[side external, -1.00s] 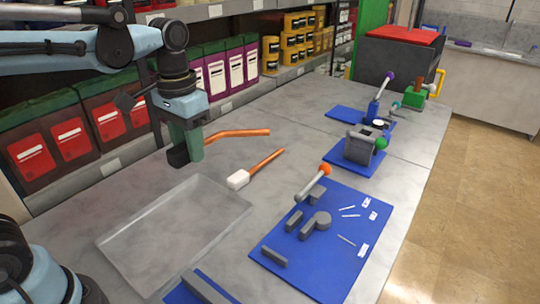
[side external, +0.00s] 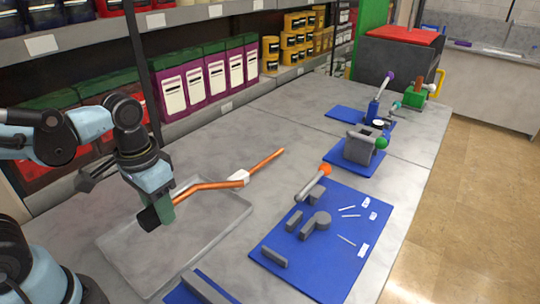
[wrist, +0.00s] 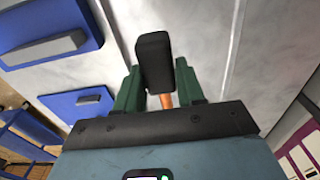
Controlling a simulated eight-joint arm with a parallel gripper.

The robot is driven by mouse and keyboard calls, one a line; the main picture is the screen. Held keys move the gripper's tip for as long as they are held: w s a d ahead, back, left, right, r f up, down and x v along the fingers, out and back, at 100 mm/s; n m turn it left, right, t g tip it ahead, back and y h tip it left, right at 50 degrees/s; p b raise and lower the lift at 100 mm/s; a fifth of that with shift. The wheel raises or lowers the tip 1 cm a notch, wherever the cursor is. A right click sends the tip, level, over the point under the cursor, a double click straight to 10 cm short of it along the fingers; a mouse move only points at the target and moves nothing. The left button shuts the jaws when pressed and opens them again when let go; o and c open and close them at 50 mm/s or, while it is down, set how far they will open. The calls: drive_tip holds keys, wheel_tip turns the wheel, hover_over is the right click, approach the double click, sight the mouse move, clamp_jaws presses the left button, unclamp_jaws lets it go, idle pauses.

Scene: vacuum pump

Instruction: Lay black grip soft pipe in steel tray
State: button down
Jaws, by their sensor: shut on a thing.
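The black grip soft pipe is an orange bent pipe (side external: 198,187) with a black grip (side external: 148,218) at its near end. My gripper (side external: 160,212) is shut on it close to the grip, over the left part of the steel tray (side external: 195,240). In the wrist view the black grip (wrist: 153,60) stands between my two green fingers (wrist: 158,82), with a bit of orange pipe (wrist: 166,101) below it. The pipe's far end extends past the tray's back edge. I cannot tell whether the grip touches the tray floor. The tray is otherwise empty.
Another orange pipe (side external: 265,163) with a white grip (side external: 238,177) lies behind the tray; the held pipe's far end overlaps it in the picture. A blue mat (side external: 320,262) with grey parts lies right of the tray. Shelves (side external: 205,100) line the back left.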

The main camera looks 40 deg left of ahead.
drive_tip(key=a+f, duration=0.1)
drive_tip(key=a, duration=0.1)
drive_tip(key=w+a+f, duration=0.1)
drive_tip(key=a+f, duration=0.1)
drive_tip(key=w+a+f, duration=0.1)
drive_tip(key=a, duration=0.2)
drive_tip(key=shift+w+f, duration=0.15)
drive_tip(key=shift+f, duration=2.05)
drive_tip(key=shift+f, duration=0.1)
drive_tip(key=c, duration=0.7)
unclamp_jaws()
drive_tip(key=shift+r, duration=5.95)
drive_tip(key=w+d+t, duration=0.1)
drive_tip(key=d+t, duration=0.1)
drive_tip(key=w+d+r+t, duration=0.1)
drive_tip(key=d+t, duration=0.1)
drive_tip(key=w+d+t, duration=0.1)
drive_tip(key=d+t, duration=0.1)
drive_tip(key=shift+w+r+t, duration=0.15)
drive_tip(key=shift+w+t, duration=0.15)
drive_tip(key=shift+w, duration=0.1)
